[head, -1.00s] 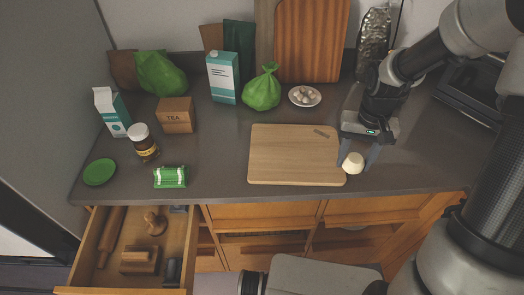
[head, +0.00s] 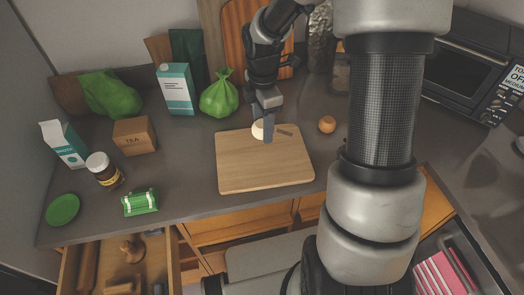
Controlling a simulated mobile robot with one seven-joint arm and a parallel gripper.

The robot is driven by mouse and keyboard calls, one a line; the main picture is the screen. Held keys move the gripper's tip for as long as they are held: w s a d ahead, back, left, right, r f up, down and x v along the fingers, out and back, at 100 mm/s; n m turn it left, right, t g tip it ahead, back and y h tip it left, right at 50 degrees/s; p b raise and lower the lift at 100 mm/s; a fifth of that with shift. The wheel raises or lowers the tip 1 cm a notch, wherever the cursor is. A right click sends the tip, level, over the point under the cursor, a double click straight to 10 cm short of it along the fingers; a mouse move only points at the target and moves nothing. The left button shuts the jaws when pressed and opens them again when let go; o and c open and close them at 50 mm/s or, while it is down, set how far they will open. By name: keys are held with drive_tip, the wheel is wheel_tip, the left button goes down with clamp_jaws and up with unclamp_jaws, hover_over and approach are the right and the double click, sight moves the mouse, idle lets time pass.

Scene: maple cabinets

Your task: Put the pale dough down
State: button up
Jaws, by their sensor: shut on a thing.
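The pale dough (head: 258,130) is a small cream-coloured lump held in my gripper (head: 265,135). My gripper points down over the back edge of the wooden cutting board (head: 262,170). One dark finger shows in front of the dough and hides part of it. I cannot tell whether the dough touches the board or hangs just above it. Most of the board is bare. A small grey mark or strip lies on it right of the gripper.
A green bag (head: 219,98) and a milk carton (head: 175,88) stand behind the board. A round brown item (head: 327,124) lies to its right. A tea box (head: 134,136), jar (head: 104,171) and green packet (head: 140,202) are left. An open drawer (head: 120,262) juts out below.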

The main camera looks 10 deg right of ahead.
drive_tip(key=n, duration=0.2)
drive_tip(key=r+n, duration=0.1)
drive_tip(key=shift+w+n, duration=0.15)
drive_tip(key=shift+n, duration=0.25)
drive_tip(key=shift+f, duration=0.25)
wheel_tip(320, 180, down, 10)
drive_tip(key=shift+r, duration=0.25)
drive_tip(key=shift+f, duration=0.25)
drive_tip(key=o, duration=1.1)
drive_tip(key=shift+r, duration=0.1)
